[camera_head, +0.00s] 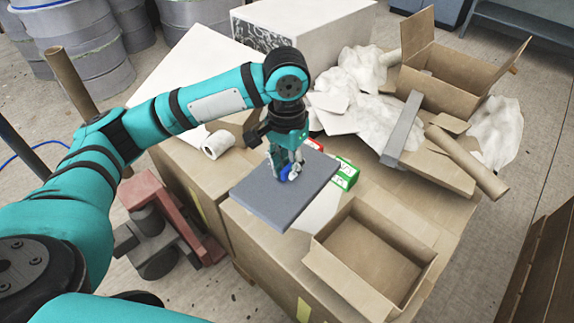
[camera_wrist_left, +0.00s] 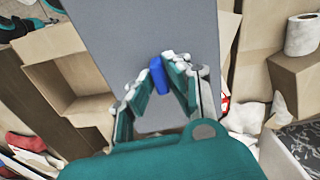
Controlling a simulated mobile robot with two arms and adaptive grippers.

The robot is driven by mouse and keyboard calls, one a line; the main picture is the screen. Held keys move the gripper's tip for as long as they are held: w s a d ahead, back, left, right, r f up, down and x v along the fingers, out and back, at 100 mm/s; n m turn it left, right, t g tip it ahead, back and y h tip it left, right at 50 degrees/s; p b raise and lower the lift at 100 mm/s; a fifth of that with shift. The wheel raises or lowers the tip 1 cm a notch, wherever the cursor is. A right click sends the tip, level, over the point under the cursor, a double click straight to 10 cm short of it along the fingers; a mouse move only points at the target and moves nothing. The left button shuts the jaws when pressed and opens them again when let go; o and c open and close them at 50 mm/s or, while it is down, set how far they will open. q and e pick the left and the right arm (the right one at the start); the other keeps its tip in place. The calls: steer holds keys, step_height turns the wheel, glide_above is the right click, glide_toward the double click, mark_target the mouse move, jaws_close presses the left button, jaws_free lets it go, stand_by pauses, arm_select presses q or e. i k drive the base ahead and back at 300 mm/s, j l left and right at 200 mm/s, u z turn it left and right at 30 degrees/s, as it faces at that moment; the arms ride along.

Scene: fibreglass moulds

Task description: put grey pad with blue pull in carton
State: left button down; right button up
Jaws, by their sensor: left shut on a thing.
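The grey pad (camera_head: 262,197) is a flat slab with a small blue pull (camera_head: 284,174) on its top. My left gripper (camera_head: 290,170) is above the pad with its fingers shut on the blue pull. In the left wrist view the blue pull (camera_wrist_left: 158,75) sits between the fingertips (camera_wrist_left: 160,80), with the grey pad (camera_wrist_left: 145,30) behind it. The pad looks level and seems to hang over the boxes; its exact height is hard to tell. An open, empty carton (camera_head: 325,272) stands right of and nearer than the pad. My right gripper is not in view.
A green box (camera_head: 346,174) lies beside the pad's right edge. A white roll (camera_head: 217,144) stands behind it to the left. Another open carton (camera_head: 455,72), a grey bar (camera_head: 402,128), a cardboard tube (camera_head: 467,162) and crumpled white sheeting (camera_head: 357,112) crowd the back right.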

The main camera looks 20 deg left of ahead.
mark_target(367, 263)
steer(key=j+z, duration=0.1)
steer(key=z, duration=0.9)
steer(key=k+j+z, duration=0.1)
steer(key=j, duration=0.15)
steer(key=k+j, duration=0.1)
steer(key=j+z, duration=0.05)
steer(key=j, duration=0.05)
